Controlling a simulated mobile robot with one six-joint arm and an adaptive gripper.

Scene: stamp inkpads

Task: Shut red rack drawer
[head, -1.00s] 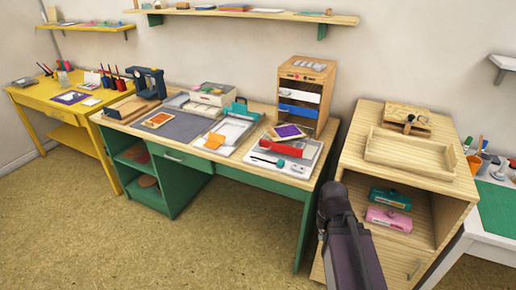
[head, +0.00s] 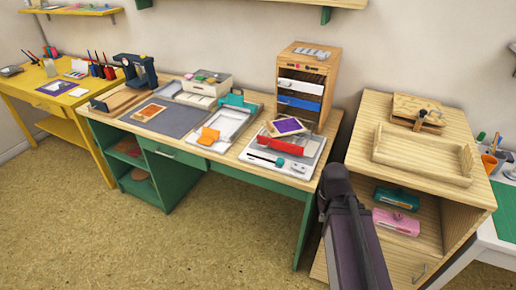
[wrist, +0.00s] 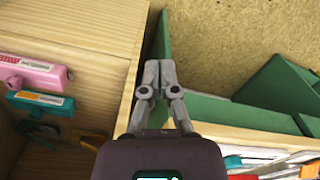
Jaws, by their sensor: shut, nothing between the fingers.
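The wooden rack (head: 323,60) stands at the back right of the green desk, with a white drawer front and a blue drawer front (head: 299,103) in it. The red drawer front (head: 276,143) stands well forward of the rack, low over the desk, so the drawer looks pulled out. A purple pad (head: 288,126) lies behind the red front. My gripper (wrist: 160,67) is shut and empty in the wrist view, over the gap between the desk and the wooden cabinet, away from the rack. My dark arm shows at the head view's lower middle.
A white tray (head: 306,165) with tools lies by the red front. The wooden cabinet (head: 476,190) stands close to the desk's right end, with a pink stamp (head: 397,222) and a teal one (head: 397,197) on its shelf. Open floor (head: 235,235) lies before the desk.

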